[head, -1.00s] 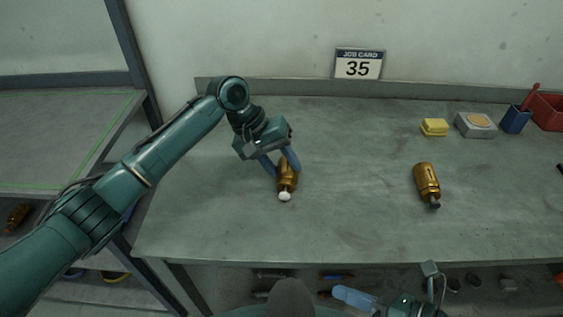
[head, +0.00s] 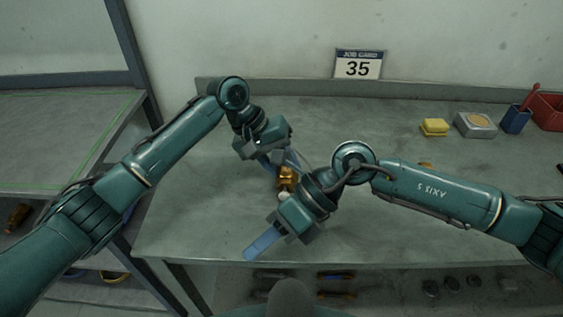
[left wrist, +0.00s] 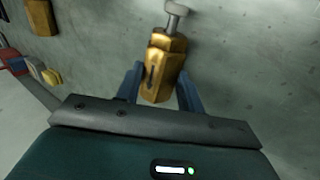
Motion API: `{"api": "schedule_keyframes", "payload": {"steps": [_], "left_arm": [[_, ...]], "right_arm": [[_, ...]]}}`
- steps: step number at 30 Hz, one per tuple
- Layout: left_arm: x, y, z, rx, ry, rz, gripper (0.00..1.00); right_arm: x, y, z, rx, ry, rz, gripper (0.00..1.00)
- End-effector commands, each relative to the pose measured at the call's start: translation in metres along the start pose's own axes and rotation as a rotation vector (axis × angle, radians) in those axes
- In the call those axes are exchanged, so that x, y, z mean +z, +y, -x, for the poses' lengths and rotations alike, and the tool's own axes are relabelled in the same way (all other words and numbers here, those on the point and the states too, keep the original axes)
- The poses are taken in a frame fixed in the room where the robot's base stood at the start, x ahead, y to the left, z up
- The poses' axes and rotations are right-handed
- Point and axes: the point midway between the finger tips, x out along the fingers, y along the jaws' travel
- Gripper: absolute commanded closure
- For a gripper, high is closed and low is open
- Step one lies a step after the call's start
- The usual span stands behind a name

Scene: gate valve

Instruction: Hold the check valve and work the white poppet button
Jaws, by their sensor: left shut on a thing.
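In the head view the white button (head: 284,196) barely shows beside my right wrist. My right gripper (head: 263,244) is in front of the valve, apart from it, its blue fingers pointing down-left. Its finger gap cannot be made out.
A second brass valve is almost wholly hidden behind my right arm in the head view; it shows in the left wrist view (left wrist: 41,17). A yellow sponge (head: 434,127), a grey tin (head: 475,124), a blue cup (head: 516,119) and a red bin (head: 548,111) stand at the back right.

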Motion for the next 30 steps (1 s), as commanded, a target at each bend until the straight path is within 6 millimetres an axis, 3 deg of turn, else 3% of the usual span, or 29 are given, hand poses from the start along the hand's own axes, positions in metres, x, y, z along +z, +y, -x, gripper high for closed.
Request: {"api": "schedule_keyframes", "payload": {"steps": [9, 17, 22, 30], "left_arm": [[0.0, 0.001, 0.001, 0.003, 0.002, -0.001, 0.89], [0.0, 0.001, 0.001, 0.003, 0.002, -0.001, 0.89], [0.0, 0.001, 0.001, 0.003, 0.002, -0.001, 0.89], [0.0, 0.001, 0.001, 0.003, 0.002, -0.001, 0.89]], "right_arm": [[0.037, -0.024, 0.051, -0.458, 0.368, 0.053, 1.0], [0.057, -0.031, 0.094, -0.735, 0.49, 0.024, 1.0], [0.063, -0.039, 0.096, -0.788, 0.482, 0.016, 1.0], [0.05, -0.06, 0.077, -0.785, 0.483, 0.015, 1.0]]}}
